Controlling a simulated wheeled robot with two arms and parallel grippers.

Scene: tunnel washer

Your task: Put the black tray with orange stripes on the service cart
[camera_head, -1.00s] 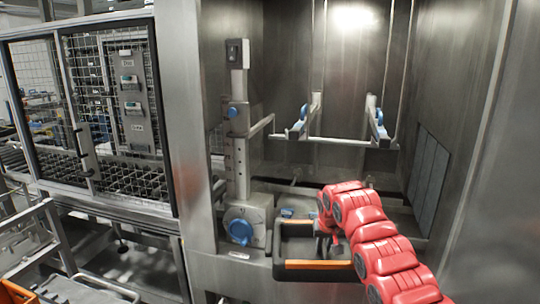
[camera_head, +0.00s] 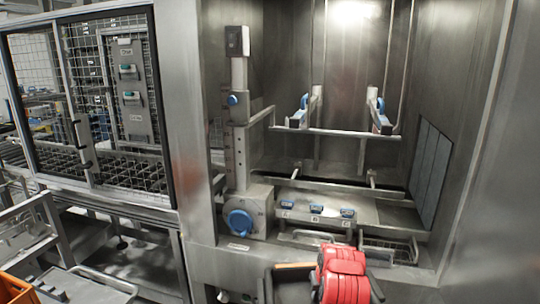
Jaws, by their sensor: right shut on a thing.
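The black tray with orange stripes (camera_head: 291,267) is at the bottom edge of the view, in front of the washer opening. Only its far edge with an orange stripe and some of its dark side show; the rest is cut off or behind my red right arm. My right gripper (camera_head: 318,281) is shut on the tray, its fingers mostly hidden by my arm. A grey metal cart with a bar handle (camera_head: 104,279) stands at the lower left, partly cut off; I cannot tell whether it is the service cart. My left gripper is not in view.
The washer chamber behind has a metal ledge (camera_head: 330,211) with several blue-topped fittings and a wire rack (camera_head: 390,248). A post with a blue knob (camera_head: 239,224) stands at its left. An orange crate (camera_head: 15,287) is at the lower left corner.

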